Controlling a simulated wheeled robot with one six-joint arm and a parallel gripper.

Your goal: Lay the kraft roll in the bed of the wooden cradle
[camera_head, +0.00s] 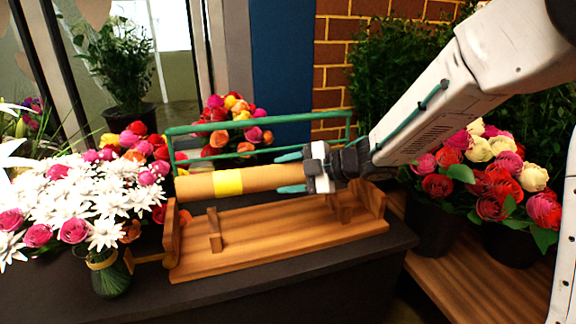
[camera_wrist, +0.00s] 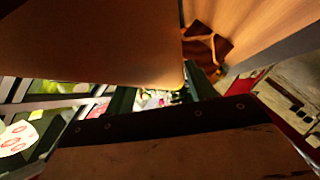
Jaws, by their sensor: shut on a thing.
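The kraft roll (camera_head: 200,187) is a tan cylinder with a yellow band, held roughly level. My gripper (camera_head: 291,172) is shut on it near its right end, with one green finger above and one below. The wooden cradle (camera_head: 275,242) stands below on the dark counter, with end boards and upright supports along its bed. The roll is over the cradle, and its left end is above the left end board. Whether its right part touches the supports is hidden by my gripper. In the wrist view, a broad tan surface (camera_wrist: 90,45), probably the roll, fills the upper left.
A green rail frame (camera_head: 260,119) stands behind the cradle. A vase of white and pink flowers (camera_head: 95,210) is close to the cradle's left end. Buckets of roses (camera_head: 490,185) stand at the right on a wooden shelf. The dark counter (camera_head: 300,285) in front is clear.

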